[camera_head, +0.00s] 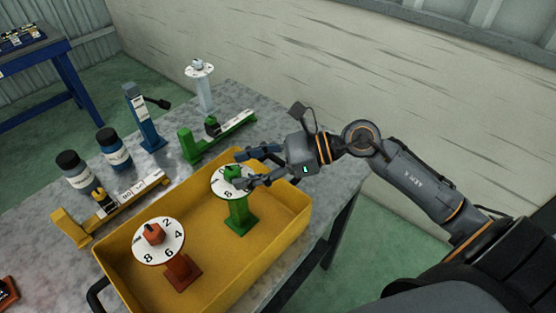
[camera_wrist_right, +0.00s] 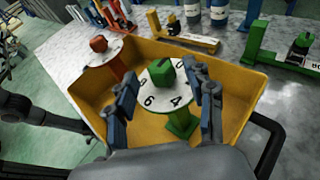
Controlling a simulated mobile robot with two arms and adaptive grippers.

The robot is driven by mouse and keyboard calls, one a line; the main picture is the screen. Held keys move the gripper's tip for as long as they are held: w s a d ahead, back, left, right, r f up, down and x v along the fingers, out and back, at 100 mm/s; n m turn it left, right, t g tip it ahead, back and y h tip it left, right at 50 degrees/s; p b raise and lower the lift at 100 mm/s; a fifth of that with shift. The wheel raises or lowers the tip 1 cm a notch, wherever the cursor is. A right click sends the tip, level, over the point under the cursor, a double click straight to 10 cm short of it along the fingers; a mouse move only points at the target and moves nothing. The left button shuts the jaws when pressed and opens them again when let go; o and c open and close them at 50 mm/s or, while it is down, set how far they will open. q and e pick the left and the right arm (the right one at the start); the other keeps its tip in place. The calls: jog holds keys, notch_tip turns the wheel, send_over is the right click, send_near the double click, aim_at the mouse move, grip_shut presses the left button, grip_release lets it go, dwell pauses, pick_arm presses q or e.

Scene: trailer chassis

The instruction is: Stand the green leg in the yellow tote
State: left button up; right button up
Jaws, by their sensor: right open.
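The green leg (camera_head: 240,212) stands upright in the yellow tote (camera_head: 289,216), with a white numbered disc and a green knob at its top. My right gripper (camera_head: 246,168) is open, with its fingers to either side of the green knob. In the right wrist view the green leg (camera_wrist_right: 181,123) stands between and beyond the open fingers (camera_wrist_right: 166,97), and the yellow tote (camera_wrist_right: 244,100) surrounds it. I cannot tell whether a finger touches the knob. My left gripper is not in view.
A red leg (camera_head: 181,271) with a numbered disc stands in the tote's near left part. Behind the tote are a yellow gauge (camera_head: 112,205), a green gauge (camera_head: 217,138), dark bottles (camera_head: 113,147), a blue stand (camera_head: 145,118) and a white leg (camera_head: 204,93).

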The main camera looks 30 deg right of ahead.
jog(key=b+v, duration=0.2)
jog(key=v, duration=0.6)
jog(key=shift+s+d+r, duration=0.15)
jog(key=shift+s+d, duration=0.05)
jog(key=shift+d, duration=0.15)
